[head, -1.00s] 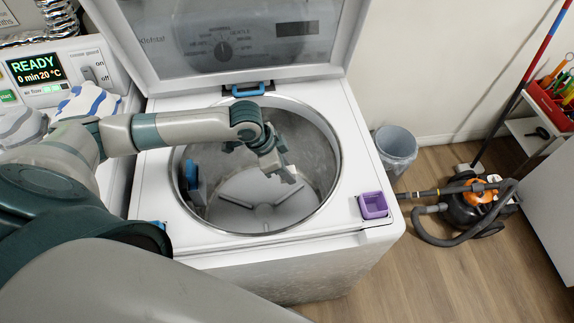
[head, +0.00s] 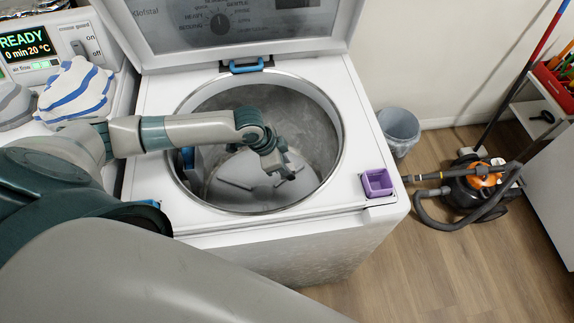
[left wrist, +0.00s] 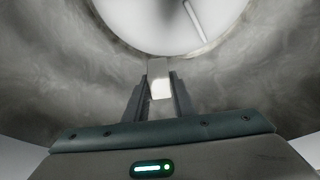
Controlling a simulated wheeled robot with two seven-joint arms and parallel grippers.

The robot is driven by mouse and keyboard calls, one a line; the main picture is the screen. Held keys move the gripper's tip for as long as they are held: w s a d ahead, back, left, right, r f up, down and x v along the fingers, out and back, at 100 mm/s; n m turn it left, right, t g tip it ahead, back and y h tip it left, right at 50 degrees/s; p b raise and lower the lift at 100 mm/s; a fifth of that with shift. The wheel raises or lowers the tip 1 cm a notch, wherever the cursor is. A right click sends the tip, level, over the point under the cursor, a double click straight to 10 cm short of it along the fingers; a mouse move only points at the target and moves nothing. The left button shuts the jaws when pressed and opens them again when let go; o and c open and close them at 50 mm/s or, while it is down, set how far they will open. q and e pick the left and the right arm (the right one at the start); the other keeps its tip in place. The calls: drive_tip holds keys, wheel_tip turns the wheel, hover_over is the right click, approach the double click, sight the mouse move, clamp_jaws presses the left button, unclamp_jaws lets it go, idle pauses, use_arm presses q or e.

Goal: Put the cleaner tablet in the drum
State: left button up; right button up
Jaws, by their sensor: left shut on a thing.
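The drum (head: 310,115) is a round metal tub in the open top-loading washer. My left gripper (head: 288,173) is inside its round opening, toward the right front side. In the left wrist view, my left gripper (left wrist: 160,90) is shut on a small pale block, the cleaner tablet (left wrist: 161,88), between its fingertips. The pale drum floor shows beyond it. In the head view the tablet is too small or hidden to make out clearly. My right gripper is not in view.
The washer lid (head: 240,35) stands open at the back. A purple box (head: 377,183) sits on the washer's front right corner. A grey bin (head: 399,130) and a vacuum cleaner (head: 480,185) stand on the floor to the right. A striped cloth (head: 78,90) lies at the left.

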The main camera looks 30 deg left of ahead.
use_arm(q)
drive_tip(key=o, duration=1.1)
drive_tip(key=shift+o, duration=0.2)
drive_tip(key=shift+r, duration=0.1)
drive_tip(key=b+v, duration=0.2)
drive_tip(key=v, duration=1.5)
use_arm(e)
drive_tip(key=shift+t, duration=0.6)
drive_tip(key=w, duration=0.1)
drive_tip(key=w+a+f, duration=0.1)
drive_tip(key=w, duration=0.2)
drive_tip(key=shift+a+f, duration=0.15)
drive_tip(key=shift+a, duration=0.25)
use_arm(q)
drive_tip(key=shift+s, duration=0.1)
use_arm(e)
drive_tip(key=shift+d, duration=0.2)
